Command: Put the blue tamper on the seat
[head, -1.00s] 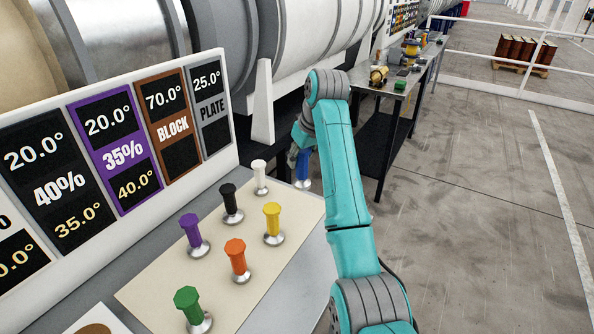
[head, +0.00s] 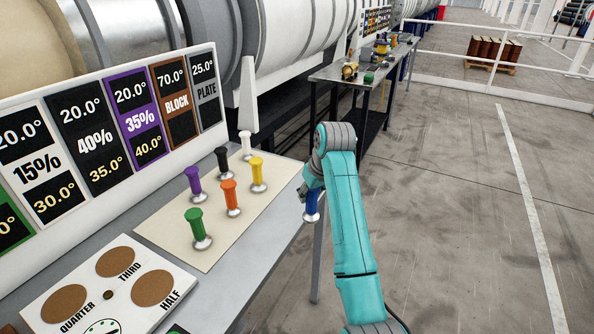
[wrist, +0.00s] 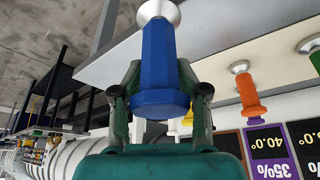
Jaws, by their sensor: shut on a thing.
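The blue tamper (head: 312,203) has a blue handle and a silver base. My gripper (head: 307,187) is shut on its handle and holds it in the air, off the right edge of the workbench in the head view. In the wrist view the blue tamper (wrist: 160,60) stands between the two fingers of my gripper (wrist: 160,90), its silver base at the top of the picture. A white board with round brown seats marked QUARTER, THIRD (head: 115,262) and HALF (head: 153,288) lies at the near end of the bench. Which seat the task means I cannot tell.
Several other tampers stand on a cream mat (head: 165,230): green (head: 197,225), orange (head: 230,195), yellow (head: 258,172), purple (head: 194,183), black (head: 222,160) and white (head: 246,143). A sign panel (head: 100,125) rises behind them. A second table (head: 340,75) stands farther off. Floor at right is clear.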

